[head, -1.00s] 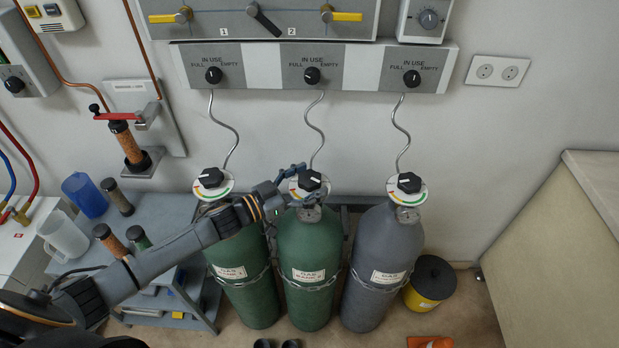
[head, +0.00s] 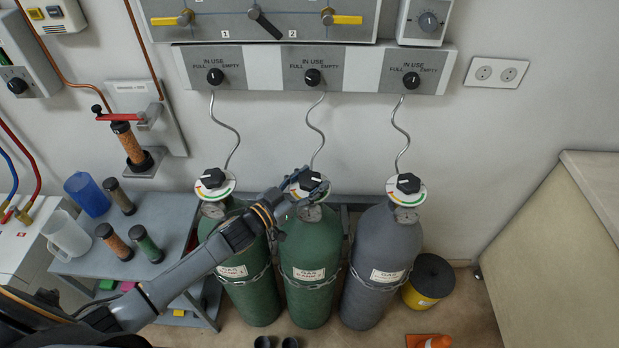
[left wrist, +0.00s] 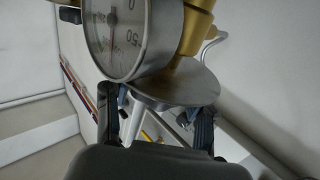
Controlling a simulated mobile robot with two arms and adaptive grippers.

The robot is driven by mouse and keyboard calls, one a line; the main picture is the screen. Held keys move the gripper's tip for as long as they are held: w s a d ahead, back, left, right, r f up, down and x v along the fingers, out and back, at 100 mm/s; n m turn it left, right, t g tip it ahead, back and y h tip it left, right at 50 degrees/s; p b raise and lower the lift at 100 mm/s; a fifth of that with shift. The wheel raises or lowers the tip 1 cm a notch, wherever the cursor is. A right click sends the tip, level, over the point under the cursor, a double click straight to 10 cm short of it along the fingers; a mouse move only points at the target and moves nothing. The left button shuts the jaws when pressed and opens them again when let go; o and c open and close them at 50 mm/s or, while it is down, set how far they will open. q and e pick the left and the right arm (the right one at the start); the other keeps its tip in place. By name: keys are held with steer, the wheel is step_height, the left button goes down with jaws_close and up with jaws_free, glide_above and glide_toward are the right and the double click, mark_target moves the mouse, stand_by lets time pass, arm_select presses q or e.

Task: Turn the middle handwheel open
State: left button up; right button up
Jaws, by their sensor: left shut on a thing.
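The middle handwheel (head: 310,179) is a black knob with a white pointer mark, on a round dial with coloured bands. It sits atop the middle green gas cylinder (head: 309,238). My left gripper (head: 313,185) is at this handwheel, its fingers around it and shut on it; they partly cover knob and dial. In the left wrist view my left gripper (left wrist: 155,122) has its dark fingers at either side of a grey metal disc (left wrist: 190,84). A pressure gauge (left wrist: 116,35) and brass fitting (left wrist: 185,60) are close in front. The knob is not clear there. My right gripper is out of view.
Similar handwheels stand on the left green cylinder (head: 213,179) and the grey cylinder (head: 408,184), close on both sides. Thin curly hoses rise to the wall panel (head: 260,68). A cart (head: 170,218) with bottles is at the left, under my arm. A yellow bin (head: 428,281) stands right.

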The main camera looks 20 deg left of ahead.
arm_select(q)
steer(key=shift+n+t+y, duration=0.3)
steer(key=shift+n+y, duration=0.1)
steer(key=shift+y, duration=0.1)
steer(key=o, duration=1.2)
steer(key=v, duration=1.2)
